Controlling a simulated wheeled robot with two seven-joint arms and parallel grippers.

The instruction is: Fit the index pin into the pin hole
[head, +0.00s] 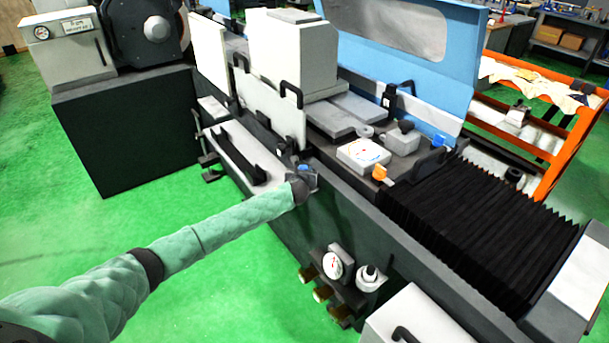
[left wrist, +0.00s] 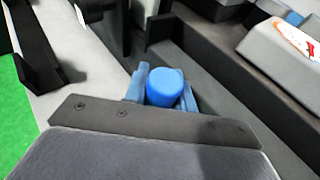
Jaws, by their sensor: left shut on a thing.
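The index pin shows as a blue rounded knob (left wrist: 165,88) in the left wrist view, between the blue-grey fingertips of my left gripper (left wrist: 160,93). My left gripper is shut on it. In the head view my left gripper (head: 306,178) is at the front edge of the grinder, and a small bit of blue shows there. The lower part of the pin is hidden by the knob and the gripper. I cannot make out the pin hole in either view. My right gripper is not in view.
Black bellows (head: 455,210) lie further right. White panels with black handles (head: 272,105) stand behind. A gauge (head: 335,262) is mounted below.

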